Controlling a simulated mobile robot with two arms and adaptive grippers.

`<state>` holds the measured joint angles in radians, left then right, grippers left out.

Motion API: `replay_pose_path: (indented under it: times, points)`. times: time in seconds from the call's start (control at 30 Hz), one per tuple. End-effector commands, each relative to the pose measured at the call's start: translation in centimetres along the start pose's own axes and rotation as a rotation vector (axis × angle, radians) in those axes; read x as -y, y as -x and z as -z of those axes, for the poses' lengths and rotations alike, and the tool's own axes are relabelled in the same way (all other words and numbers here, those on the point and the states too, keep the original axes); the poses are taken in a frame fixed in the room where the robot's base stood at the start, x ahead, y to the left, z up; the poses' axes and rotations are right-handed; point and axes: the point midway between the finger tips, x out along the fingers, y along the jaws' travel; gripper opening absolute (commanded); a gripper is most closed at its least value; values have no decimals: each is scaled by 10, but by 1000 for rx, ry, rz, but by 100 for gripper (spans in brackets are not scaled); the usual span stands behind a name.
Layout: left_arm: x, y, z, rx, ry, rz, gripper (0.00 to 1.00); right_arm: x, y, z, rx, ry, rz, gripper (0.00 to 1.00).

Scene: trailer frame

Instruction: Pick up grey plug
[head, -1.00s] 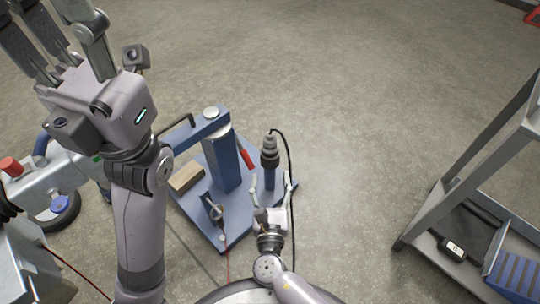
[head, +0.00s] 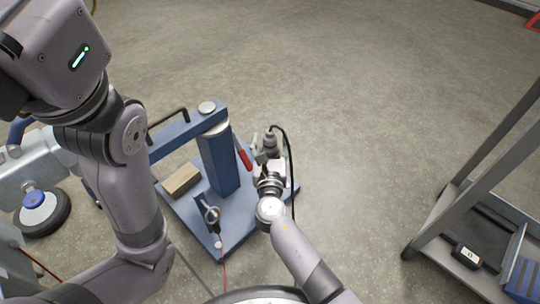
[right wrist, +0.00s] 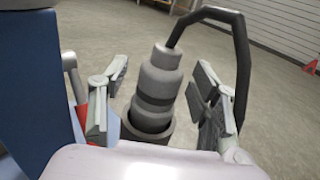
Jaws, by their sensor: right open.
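The grey plug (right wrist: 158,75) stands upright in a dark round holder (right wrist: 148,128) in the right wrist view, with a thick black cable curving from its top to the right. In the head view the plug (head: 270,140) shows at the right side of the blue trailer frame. My right gripper (head: 266,156) is open, with one finger on each side of the plug; gaps show between plug and fingers in the wrist view. My gripper hides the plug's lower part in the head view. My left arm rises at the left; its fingers are outside the picture.
A blue post (head: 219,160) with a red-handled lever (head: 244,159) stands close left of the plug. A wooden block (head: 181,180) lies on the blue base. A grey shelf rack (head: 462,215) stands at the right. The floor between is clear.

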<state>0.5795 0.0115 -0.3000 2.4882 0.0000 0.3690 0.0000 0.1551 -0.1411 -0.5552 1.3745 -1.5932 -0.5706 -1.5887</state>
Motion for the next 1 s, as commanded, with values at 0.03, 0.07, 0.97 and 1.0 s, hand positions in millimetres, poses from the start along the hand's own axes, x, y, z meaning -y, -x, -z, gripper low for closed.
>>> replay_pose_path:
  times: [0.03, 0.07, 0.97, 1.0]
  points:
    - [-1, 0, 3, -8, -1, -2, 40, -1, -4, 1, 1, -2, -1, 57]
    - [-1, 0, 3, -10, -1, -3, 40, -1, -6, 1, 0, -2, -1, 57]
    - [-1, -2, 3, -11, -1, -4, 40, 0, -6, 0, -1, -1, -1, 14]
    - [-1, -2, 3, -11, -1, -4, 40, 0, -6, 0, -1, -1, -1, 11]
